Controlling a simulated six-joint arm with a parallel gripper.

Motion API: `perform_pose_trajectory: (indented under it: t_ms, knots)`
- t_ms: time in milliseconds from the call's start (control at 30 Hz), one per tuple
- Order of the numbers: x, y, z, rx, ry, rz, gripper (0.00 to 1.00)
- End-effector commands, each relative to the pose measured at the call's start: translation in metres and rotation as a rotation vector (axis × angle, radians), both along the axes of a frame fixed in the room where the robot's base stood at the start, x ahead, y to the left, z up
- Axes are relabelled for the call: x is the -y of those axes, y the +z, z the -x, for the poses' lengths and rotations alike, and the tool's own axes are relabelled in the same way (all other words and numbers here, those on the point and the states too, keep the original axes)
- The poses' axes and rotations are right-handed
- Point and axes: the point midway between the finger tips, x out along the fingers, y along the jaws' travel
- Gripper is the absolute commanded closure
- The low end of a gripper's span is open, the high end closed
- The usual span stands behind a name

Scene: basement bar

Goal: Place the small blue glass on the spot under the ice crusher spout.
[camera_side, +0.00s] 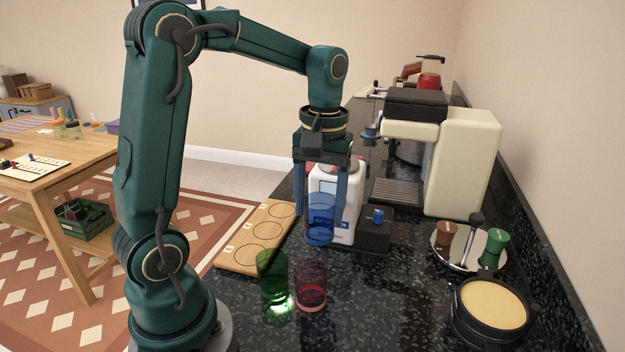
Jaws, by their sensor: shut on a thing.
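The small blue glass (320,222) is upright between the fingers of my gripper (321,205), which points down and is shut on it. The glass appears held above the counter, in front of a white appliance (347,217) with a dark base and a blue knob (377,215). This appliance may be the ice crusher; my gripper and the glass cover much of its front. I cannot make out its spout or the spot under it.
A green glass (271,268) and a red glass (311,287) stand on the dark counter (385,300) in front. A wooden board (236,252) with ringed spots lies left. A cream coffee machine (465,160), a round tray (455,257) and a black-rimmed round container (490,305) stand right.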

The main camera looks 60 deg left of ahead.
Motion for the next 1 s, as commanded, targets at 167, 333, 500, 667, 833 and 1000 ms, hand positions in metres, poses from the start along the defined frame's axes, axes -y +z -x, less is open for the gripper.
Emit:
perform_pose_trajectory:
  t_ms: [167,333,500,667,833,1000]
  knots:
    - [0.001,-0.047,0.002,-0.011,-0.001,0.004,0.94]
    - [0.001,-0.079,0.001,-0.007,-0.002,0.001,0.94]
    - [-0.001,-0.082,-0.005,0.001,-0.002,-0.001,0.94]
    - [-0.002,-0.082,-0.011,0.001,-0.002,-0.001,0.94]
    - [-0.005,-0.082,-0.03,0.001,-0.002,0.0,0.94]
    - [-0.007,-0.089,-0.04,-0.003,-0.001,0.001,0.94]
